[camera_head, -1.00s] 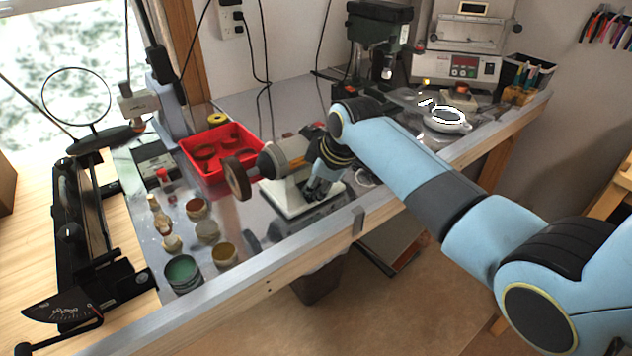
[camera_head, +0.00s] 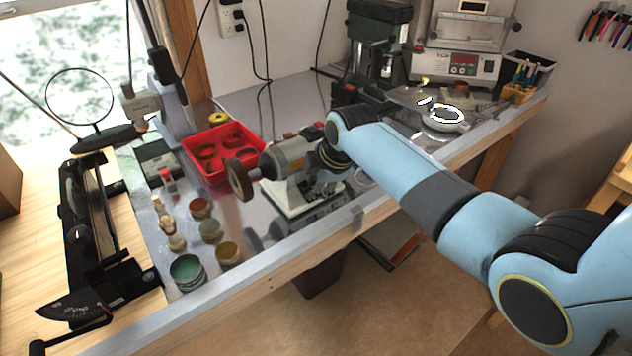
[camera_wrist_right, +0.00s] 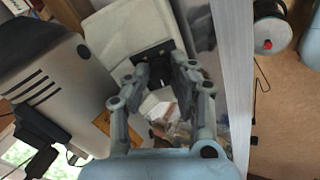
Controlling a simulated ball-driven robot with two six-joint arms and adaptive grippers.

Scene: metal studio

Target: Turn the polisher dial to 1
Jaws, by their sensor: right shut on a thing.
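The polisher (camera_head: 286,157) stands on a pale base (camera_head: 297,198) on the metal bench, with a brown wheel (camera_head: 239,179) at its left end. In the right wrist view its grey motor housing (camera_wrist_right: 55,85) with dark vent slots fills the left side. My right gripper (camera_wrist_right: 166,68) has its fingers closed in at a black plate (camera_wrist_right: 151,57) on the polisher's base. It is shut on the dial there, which the fingers hide almost entirely. No dial number or pointer is readable. In the head view my wrist hides the fingers. My left gripper is out of view.
A red tray (camera_head: 222,152) lies behind the polisher. Several small jars, including a green one (camera_head: 187,270), stand to its left. A drill press (camera_head: 375,50) and a digital-display device (camera_head: 462,65) stand at the back right. The bench's front edge (camera_head: 300,253) runs close before the polisher.

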